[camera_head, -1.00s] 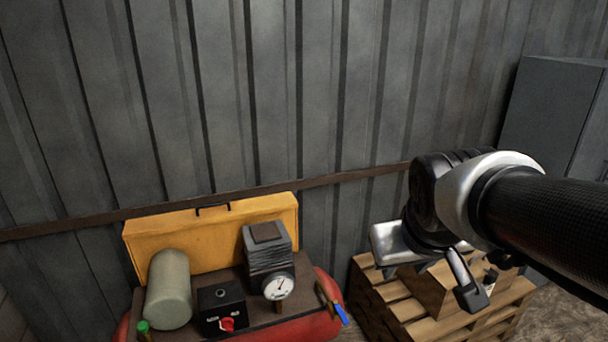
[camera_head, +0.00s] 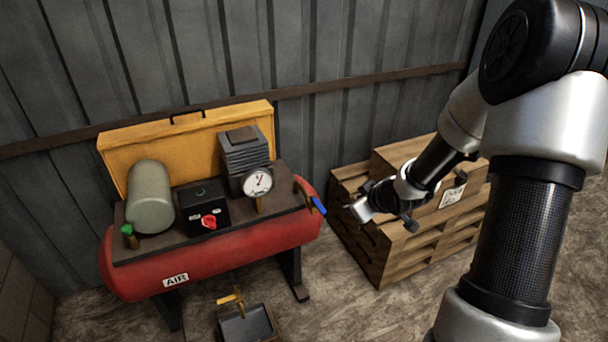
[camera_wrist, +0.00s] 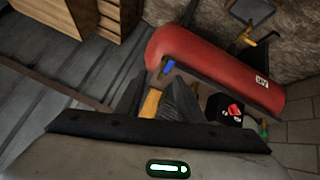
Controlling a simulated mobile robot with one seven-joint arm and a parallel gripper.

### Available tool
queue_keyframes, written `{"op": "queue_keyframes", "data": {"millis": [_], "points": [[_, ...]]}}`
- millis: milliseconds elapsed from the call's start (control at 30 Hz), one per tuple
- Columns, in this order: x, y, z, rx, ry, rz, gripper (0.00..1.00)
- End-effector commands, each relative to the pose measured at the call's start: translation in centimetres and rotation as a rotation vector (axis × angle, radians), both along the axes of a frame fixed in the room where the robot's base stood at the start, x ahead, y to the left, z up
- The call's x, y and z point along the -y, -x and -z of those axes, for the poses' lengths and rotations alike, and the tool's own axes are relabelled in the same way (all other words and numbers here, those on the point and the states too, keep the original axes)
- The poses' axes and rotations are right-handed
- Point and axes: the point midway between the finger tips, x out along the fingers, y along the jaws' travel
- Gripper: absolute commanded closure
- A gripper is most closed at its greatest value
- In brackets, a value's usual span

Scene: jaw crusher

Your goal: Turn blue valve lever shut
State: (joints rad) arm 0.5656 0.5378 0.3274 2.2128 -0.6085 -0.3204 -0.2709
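The blue valve lever (camera_head: 318,205) sticks out at the right end of the red air compressor tank (camera_head: 215,258), angled down to the right. It also shows in the wrist view (camera_wrist: 169,67), near the tank's end, with a brass-coloured fitting beside it. My gripper (camera_head: 404,222) is to the right of the lever, in front of the wooden pallets, apart from the lever.
A pressure gauge (camera_head: 258,182), a black box with a red knob (camera_head: 209,222) and a green-capped valve (camera_head: 127,231) sit on the compressor. A yellow case (camera_head: 180,135) stands behind. Stacked pallets (camera_head: 400,255) stand right.

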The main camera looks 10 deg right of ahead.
Motion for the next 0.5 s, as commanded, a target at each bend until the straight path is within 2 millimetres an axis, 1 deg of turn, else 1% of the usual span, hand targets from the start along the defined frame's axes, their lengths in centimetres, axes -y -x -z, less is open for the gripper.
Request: {"op": "queue_keyframes", "data": {"millis": [33, 100, 200, 300, 400, 500], "points": [[-0.4, -0.4, 4.4, 0.024, -0.055, -0.025, 0.66], [-1.4, -1.1, 7.8, 0.089, -0.126, -0.061, 0.66], [-2.7, -1.8, 11.6, 0.202, -0.241, -0.087, 0.66], [-3.6, -2.2, 14.1, 0.337, -0.355, -0.078, 0.66], [-3.8, -2.5, 15.2, 0.472, -0.450, -0.047, 0.66], [-3.5, -2.5, 15.5, 0.581, -0.514, -0.007, 0.66]]}}
